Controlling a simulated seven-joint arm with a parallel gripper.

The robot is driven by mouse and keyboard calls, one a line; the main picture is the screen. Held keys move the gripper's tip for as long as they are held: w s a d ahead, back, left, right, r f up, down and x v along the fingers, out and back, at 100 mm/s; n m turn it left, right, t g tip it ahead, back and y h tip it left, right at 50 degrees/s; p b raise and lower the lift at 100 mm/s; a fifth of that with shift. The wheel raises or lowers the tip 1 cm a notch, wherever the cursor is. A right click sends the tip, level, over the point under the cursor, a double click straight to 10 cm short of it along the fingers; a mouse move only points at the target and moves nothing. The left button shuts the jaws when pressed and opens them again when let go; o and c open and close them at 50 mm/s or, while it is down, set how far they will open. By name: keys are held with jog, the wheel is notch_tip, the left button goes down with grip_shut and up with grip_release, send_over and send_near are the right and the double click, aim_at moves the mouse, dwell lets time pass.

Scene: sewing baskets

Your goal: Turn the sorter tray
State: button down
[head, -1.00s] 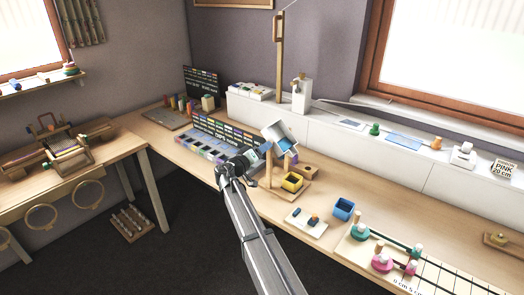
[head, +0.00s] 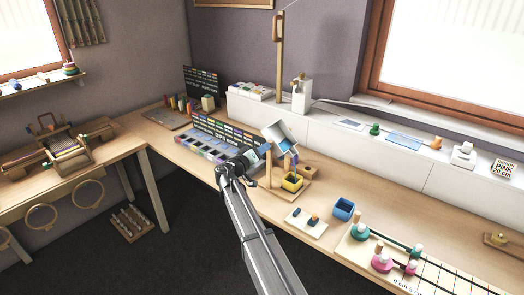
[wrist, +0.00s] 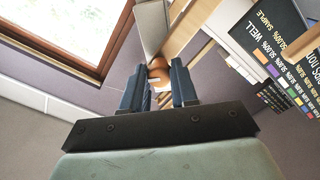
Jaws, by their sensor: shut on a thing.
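The sorter tray (head: 279,134) is a pale tilted box on a wooden stand (head: 270,180), steeply tipped down to the right. Small blue and purple pieces show below its lower edge, above a yellow bin (head: 291,184). My gripper (head: 262,150) is at the tray's left side. In the wrist view my gripper (wrist: 159,86) is shut on a round orange-brown knob (wrist: 159,69), with a pale grey panel (wrist: 151,28) beyond it that seems to be the tray. The knob is hidden in the head view.
A blue bin (head: 344,209) and a white board with small blue pieces (head: 306,222) stand in front of the stand. A compartment tray with a dark chart (head: 222,134) lies to the left. Rods with coloured discs (head: 382,262) are at the right front.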

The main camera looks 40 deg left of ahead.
jog(key=c, duration=0.9)
grip_release()
jog(key=shift+s, duration=0.1)
jog(key=s, duration=1.3)
jog(key=shift+s, duration=0.35)
